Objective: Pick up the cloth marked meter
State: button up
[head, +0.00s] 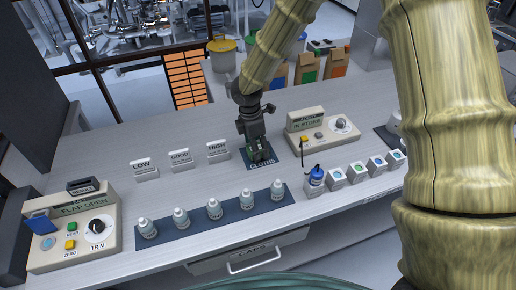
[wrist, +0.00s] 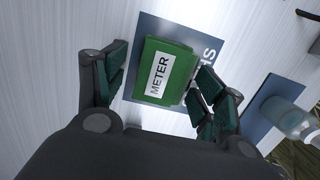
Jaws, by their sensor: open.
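The green cloth marked METER (wrist: 166,72) lies on a dark blue mat (wrist: 148,27) with white lettering, in the wrist view. My gripper (wrist: 160,90) is open, with one finger on each side of the cloth. The right fingers look close to the cloth's edge; whether they touch it I cannot tell. In the head view my gripper (head: 258,150) points down over the mat marked CLOTHS (head: 262,167). It hides most of the cloth there.
Several white bottles stand on a blue strip (head: 163,236) in front. Small LOW, GOOD and HIGH signs (head: 181,160) stand to the left. A flap panel (head: 75,231) is at far left.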

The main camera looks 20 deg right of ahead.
jog(key=shift+f, duration=0.3)
jog(key=shift+s+d, duration=0.1)
jog(key=shift+s, duration=0.1)
jog(key=c, duration=0.8)
